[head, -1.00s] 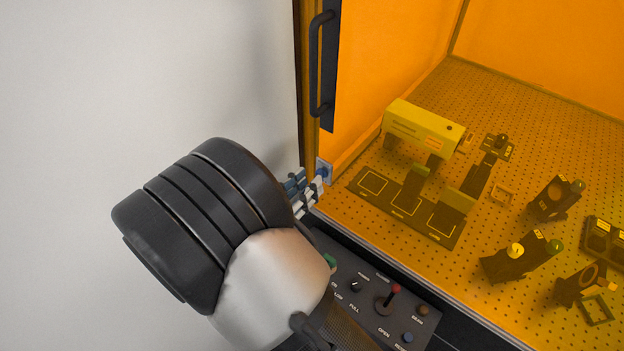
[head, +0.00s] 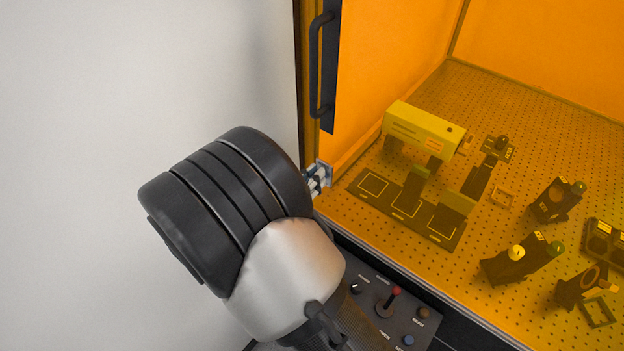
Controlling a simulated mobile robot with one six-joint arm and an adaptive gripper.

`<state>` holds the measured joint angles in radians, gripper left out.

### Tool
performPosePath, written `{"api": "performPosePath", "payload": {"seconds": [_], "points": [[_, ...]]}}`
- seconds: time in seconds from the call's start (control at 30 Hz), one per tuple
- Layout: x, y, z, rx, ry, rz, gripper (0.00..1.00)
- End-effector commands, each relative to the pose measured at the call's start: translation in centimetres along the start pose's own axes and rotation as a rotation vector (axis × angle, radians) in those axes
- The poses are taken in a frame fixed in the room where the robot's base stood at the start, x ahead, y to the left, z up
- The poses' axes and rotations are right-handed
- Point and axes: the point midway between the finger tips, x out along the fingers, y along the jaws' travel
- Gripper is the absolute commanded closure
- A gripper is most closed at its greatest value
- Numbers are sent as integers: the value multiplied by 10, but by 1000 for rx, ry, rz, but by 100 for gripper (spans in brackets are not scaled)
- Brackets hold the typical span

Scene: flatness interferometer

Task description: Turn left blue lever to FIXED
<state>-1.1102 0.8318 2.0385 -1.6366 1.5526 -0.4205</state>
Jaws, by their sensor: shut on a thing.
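The left blue lever sits on a small blue-grey plate (head: 327,172) at the lower end of the enclosure's left front post. My gripper (head: 318,177) is at this plate, its fingers closed around the lever. The fingers and my arm hide nearly all of the lever, so its angle and any FIXED marking cannot be read.
A black door handle (head: 321,65) stands above the plate. Behind the orange window, a perforated table (head: 470,110) carries a yellow instrument (head: 424,128) and optical mounts.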

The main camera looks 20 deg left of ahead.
Motion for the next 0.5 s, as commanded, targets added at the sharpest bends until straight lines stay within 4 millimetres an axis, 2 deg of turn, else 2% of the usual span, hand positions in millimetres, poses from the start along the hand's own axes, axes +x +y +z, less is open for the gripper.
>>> {"api": "performPosePath", "payload": {"seconds": [0.27,0.5], "points": [[0,0,0,3,0,0,100],[0,-1,-1,117,0,0,100]]}}
